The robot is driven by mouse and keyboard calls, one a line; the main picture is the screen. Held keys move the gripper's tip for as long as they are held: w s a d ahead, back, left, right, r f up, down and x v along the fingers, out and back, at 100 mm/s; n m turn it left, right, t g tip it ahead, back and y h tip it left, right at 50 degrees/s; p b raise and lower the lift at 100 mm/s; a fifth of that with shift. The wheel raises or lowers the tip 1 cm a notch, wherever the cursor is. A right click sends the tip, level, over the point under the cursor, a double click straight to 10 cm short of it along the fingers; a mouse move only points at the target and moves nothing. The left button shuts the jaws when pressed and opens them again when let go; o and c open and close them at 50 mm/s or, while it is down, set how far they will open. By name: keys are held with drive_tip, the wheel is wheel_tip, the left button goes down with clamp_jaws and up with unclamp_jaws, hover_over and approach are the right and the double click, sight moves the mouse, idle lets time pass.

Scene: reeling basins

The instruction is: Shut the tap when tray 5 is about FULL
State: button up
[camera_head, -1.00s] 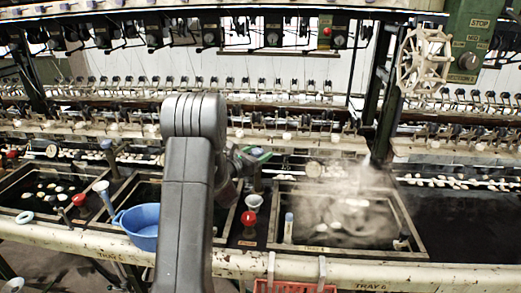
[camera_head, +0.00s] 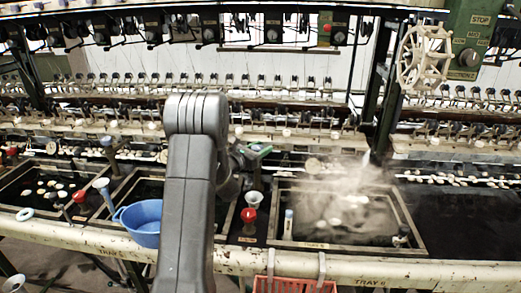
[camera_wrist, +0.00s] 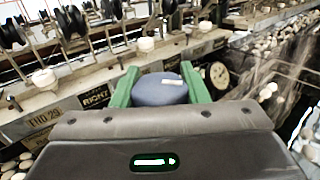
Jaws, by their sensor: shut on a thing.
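My gripper (camera_wrist: 160,90) has two green fingers on either side of a round blue-grey knob (camera_wrist: 161,89), shut on it; the knob looks like the tap handle. In the head view my gripper (camera_head: 260,151) shows only as a bit of green behind my arm, and the tap is hidden. The steaming tray (camera_head: 275,213) right of my arm holds dark water with a few pale floating things. Its front label is too small to read surely, so I cannot tell that it is tray 5. Steam blurs its water level.
A blue bowl (camera_head: 142,222) stands left of my arm. A red-topped knob (camera_head: 248,215) and a pale funnel-like cup (camera_head: 254,197) stand between my arm and the steaming tray. A red basket (camera_head: 293,286) hangs at the front rail (camera_head: 345,268). Reeling machinery fills the back.

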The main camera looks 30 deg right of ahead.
drive_tip(key=shift+f+g, duration=0.1)
drive_tip(key=shift+g, duration=0.2)
drive_tip(key=m+g+b, duration=0.2)
drive_tip(key=m+g, duration=0.1)
drive_tip(key=g, duration=0.1)
drive_tip(key=shift+s, duration=0.1)
drive_tip(key=shift+s+a+m+g+y, duration=0.1)
drive_tip(key=shift+s+m+g+y, duration=0.1)
drive_tip(key=shift+m+g, duration=0.75)
drive_tip(key=shift+s+d+m+g+y, duration=0.15)
drive_tip(key=shift+m+g, duration=0.45)
drive_tip(key=shift+g, duration=0.8)
drive_tip(key=shift+s+a+m+g+y, duration=0.15)
drive_tip(key=shift+m+g+y, duration=0.1)
drive_tip(key=shift+m+g, duration=0.7)
drive_tip(key=shift+g, duration=0.3)
drive_tip(key=o, duration=1)
drive_tip(key=shift+c, duration=0.2)
drive_tip(key=b+v, duration=0.1)
drive_tip(key=v, duration=1.2)
drive_tip(key=shift+w+a, duration=0.25)
drive_tip(key=shift+a, duration=0.1)
